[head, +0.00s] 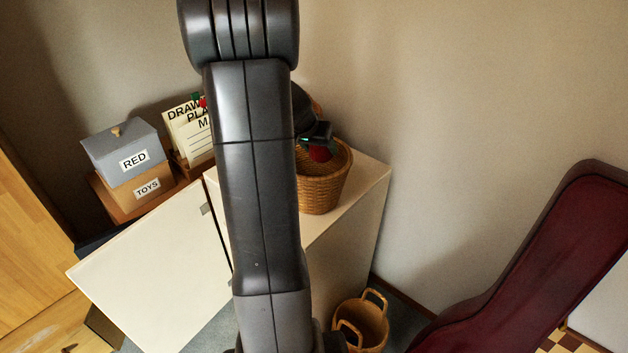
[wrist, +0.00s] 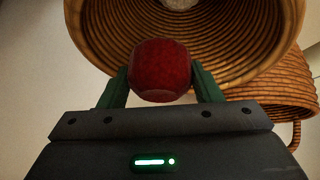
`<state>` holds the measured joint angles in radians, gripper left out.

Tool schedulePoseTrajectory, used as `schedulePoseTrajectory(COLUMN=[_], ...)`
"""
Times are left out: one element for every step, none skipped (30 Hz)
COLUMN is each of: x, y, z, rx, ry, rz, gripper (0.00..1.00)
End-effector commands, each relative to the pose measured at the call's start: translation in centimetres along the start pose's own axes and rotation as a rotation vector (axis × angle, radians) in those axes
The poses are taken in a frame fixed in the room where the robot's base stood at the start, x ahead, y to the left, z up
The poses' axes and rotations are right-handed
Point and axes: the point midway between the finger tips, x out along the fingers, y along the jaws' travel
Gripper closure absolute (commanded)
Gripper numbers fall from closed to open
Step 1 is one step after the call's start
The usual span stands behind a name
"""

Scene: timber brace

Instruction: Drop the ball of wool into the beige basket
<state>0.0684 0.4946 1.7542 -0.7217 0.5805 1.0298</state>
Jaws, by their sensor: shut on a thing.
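The red ball of wool (wrist: 160,70) is held between the green fingers of my gripper (wrist: 160,88) in the wrist view. My arm hides the basket's left part. I cannot tell whether the ball is below the rim.
Another, more orange basket (wrist: 272,120) is close beside it. A handled basket (head: 361,322) stands on the floor. The cabinet top (head: 368,180) is bare at right. A grey-lidded box (head: 122,150) and cards (head: 190,132) are left. A dark red case (head: 520,270) leans at right.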

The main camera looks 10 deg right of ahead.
Motion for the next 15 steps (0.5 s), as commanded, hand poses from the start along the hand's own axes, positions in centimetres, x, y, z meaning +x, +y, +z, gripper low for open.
schedulePoseTrajectory(x=[-0.05,-0.05,-0.06,-0.06,-0.06,-0.06,-0.06,-0.06,-0.06,-0.06,-0.06,-0.06,-0.06,-0.06,-0.08], y=[0.01,0.01,0.0,0.01,0.01,0.0,0.0,0.0,0.0,0.0,0.0,0.0,0.0,0.0,0.0], z=[-0.04,-0.04,-0.04,-0.04,-0.04,-0.04,-0.04,-0.04,-0.04,-0.04,-0.04,-0.04,-0.04,-0.03,-0.03], rx=[0.0,0.0,0.0,0.0,0.0,0.0,0.0,0.0,0.0,0.0,0.0,0.001,0.0,0.001,0.001], ry=[0.0,0.0,0.0,0.0,0.0,0.0,0.0,0.0,0.0,0.0,0.0,0.0,0.0,0.0,0.0], rz=[0.0,0.0,0.0,0.0,0.0,0.0,0.0,0.0,0.0,0.0,0.0,0.0,0.0,0.0,0.0], gripper=[0.65,0.65,0.65,0.36,0.3,0.22,0.16,0.16,0.16,0.16,0.16,0.16,0.16,0.16,0.16])
